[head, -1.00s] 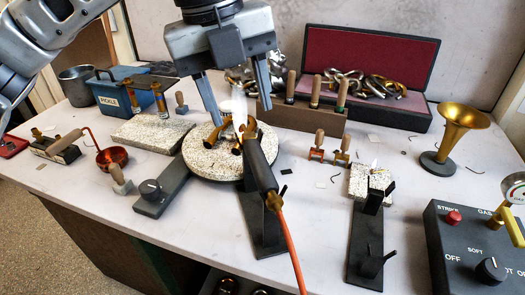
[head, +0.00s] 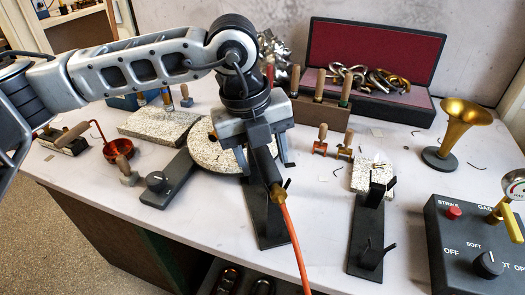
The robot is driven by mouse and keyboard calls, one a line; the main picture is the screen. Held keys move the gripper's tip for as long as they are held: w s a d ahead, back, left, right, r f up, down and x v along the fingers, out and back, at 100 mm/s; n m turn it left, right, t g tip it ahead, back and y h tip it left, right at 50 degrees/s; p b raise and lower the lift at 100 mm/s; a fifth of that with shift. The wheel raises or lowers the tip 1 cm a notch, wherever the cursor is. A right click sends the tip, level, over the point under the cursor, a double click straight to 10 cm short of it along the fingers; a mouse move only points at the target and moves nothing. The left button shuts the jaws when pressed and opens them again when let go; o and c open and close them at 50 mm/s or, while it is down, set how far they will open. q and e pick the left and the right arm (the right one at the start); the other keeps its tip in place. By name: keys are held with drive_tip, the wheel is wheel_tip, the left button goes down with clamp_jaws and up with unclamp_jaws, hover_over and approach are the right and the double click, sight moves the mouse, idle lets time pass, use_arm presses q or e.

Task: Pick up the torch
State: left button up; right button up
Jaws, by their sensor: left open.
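The torch (head: 265,168) has a dark handle and an orange hose (head: 295,245) running toward the front edge. It leans on a black stand (head: 270,232) in front of the round speckled turntable (head: 205,155). My left gripper (head: 263,169) points down over the torch, its fingers apart on either side of the dark handle. I cannot tell whether a finger touches it. The gripper and wrist hide the torch's nozzle end and any flame. My right gripper is not in view.
An empty black stand (head: 365,235) stands to the right, beside the control box (head: 465,250). A grey knob unit (head: 166,185) lies left of the turntable. Small stamps (head: 320,142) stand behind the torch.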

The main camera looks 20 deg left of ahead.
use_arm(q)
drive_tip(key=c, duration=1)
drive_tip(key=shift+c, duration=0.2)
drive_tip(key=shift+r, duration=0.1)
